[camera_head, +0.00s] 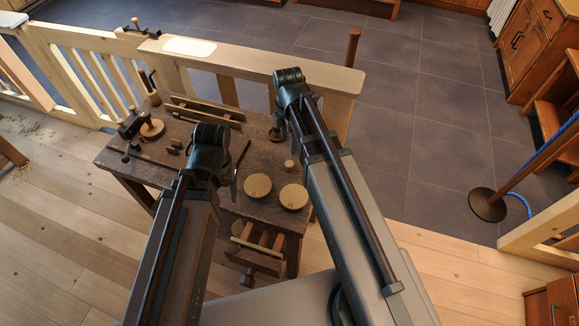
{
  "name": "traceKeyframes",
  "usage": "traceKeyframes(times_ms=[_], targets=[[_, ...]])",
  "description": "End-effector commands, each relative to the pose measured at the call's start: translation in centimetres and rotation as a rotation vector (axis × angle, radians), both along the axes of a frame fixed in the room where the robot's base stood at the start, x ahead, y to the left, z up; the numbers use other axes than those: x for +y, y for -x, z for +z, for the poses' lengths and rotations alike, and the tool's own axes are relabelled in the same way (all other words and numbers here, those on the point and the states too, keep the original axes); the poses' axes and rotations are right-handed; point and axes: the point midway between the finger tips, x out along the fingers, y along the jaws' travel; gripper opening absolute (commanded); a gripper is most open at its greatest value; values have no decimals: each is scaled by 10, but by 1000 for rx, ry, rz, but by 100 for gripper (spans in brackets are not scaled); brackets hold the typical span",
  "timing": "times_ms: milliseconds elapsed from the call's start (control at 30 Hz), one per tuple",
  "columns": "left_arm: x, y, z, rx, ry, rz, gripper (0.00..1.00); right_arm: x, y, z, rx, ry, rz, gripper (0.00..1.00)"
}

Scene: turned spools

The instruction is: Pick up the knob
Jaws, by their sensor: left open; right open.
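A small pale turned piece (289,164), which looks like the knob, stands on the dark workbench (222,203) just behind two round wooden discs. My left gripper (234,182) hangs over the middle of the bench, to the left of the pale piece, mostly hidden behind my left wrist. My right gripper (279,126) is over the back right of the bench, beyond the pale piece and apart from it. Both grippers are open, and I see nothing held in them.
Two pale discs (257,186) (293,196) lie at the bench's right front. A dark tool with a round wooden piece (151,129) stands at the left. A wooden railing (250,65) runs behind the bench. A rope post base (487,205) stands far right.

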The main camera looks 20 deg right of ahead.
Motion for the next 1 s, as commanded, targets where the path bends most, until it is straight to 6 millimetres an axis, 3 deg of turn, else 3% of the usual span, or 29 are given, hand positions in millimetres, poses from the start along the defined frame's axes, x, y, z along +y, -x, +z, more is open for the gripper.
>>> traceKeyframes(times_ms=[367, 900, 1000], targets=[[0, 0, -10, 0, 0, 0, 67, -3, -2, -10, -2, -2, 34, 73], [0, 0, -82, 0, 0, 0, 67, -3, -3, -82, -2, -2, 33, 73], [0, 0, -88, 0, 0, 0, 67, -3, -3, -88, -2, -2, 33, 73]])
